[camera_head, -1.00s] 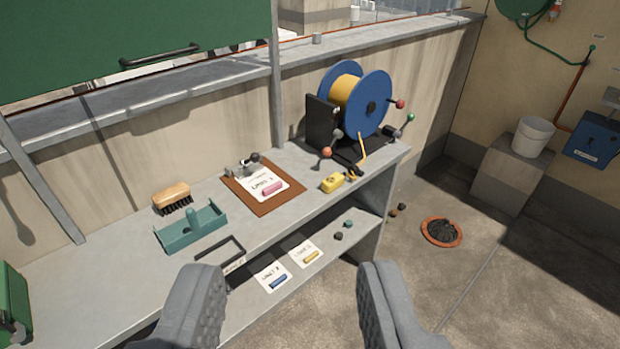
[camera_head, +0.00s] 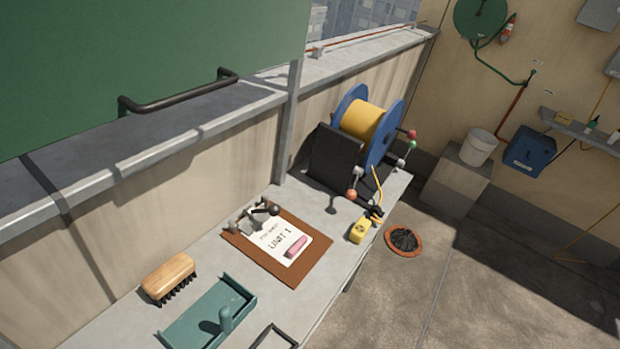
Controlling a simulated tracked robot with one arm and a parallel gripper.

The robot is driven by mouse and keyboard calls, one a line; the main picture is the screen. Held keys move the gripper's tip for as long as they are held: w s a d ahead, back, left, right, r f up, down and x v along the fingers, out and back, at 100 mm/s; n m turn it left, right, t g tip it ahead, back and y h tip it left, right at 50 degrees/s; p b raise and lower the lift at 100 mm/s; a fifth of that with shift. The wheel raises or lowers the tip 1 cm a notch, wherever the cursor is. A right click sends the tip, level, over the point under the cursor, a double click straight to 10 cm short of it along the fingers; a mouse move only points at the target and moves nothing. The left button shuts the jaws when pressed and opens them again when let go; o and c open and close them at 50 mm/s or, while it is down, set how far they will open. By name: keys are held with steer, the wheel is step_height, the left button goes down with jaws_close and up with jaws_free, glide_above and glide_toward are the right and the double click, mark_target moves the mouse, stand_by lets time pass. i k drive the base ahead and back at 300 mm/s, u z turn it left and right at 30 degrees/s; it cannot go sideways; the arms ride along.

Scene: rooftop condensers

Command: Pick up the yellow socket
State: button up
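The yellow socket (camera_head: 360,230) is a small yellow block on the right end of the grey workbench (camera_head: 345,262), close to its front edge. A yellow cable (camera_head: 377,185) hangs from the blue reel (camera_head: 384,138) and comes down beside the socket. The reel's yellow winding (camera_head: 362,120) sits on a black stand behind the socket. My gripper is not in view now, so I cannot see its fingers or whether it holds anything.
A brown clipboard (camera_head: 310,268) with a white sheet and pink piece lies left of the socket. A wooden brush (camera_head: 170,278) and teal tray (camera_head: 190,335) are nearer. Coloured knobs stick out from the reel stand. An orange-rimmed drain (camera_head: 404,241) is in the floor.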

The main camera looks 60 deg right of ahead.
mark_target(359, 230)
steer(key=z, duration=0.3)
steer(key=i, duration=1.1)
steer(key=z, duration=0.75)
